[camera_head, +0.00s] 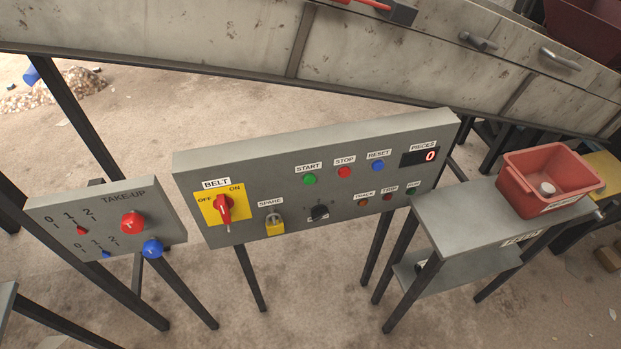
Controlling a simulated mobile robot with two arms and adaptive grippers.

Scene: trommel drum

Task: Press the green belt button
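The grey belt control panel (262,165) stands on dark legs in the middle of the head view. The green button (310,179) sits under the START label on its upper part. The red STOP button (344,172) and the blue RESET button (377,165) are to its right. At the panel's left, a red BELT switch (223,207) is on a yellow plate marked OFF and ON. A small green lamp or button (412,191) is at the lower right. The PIECES display (429,156) reads 0. Neither gripper is in view.
A TAKE-UP panel (60,212) with red and blue knobs stands at the left. A grey side table (455,222) with a red bin (560,180) is at the right. A beige conveyor side (400,60) runs behind the panel. The space before the panel is clear.

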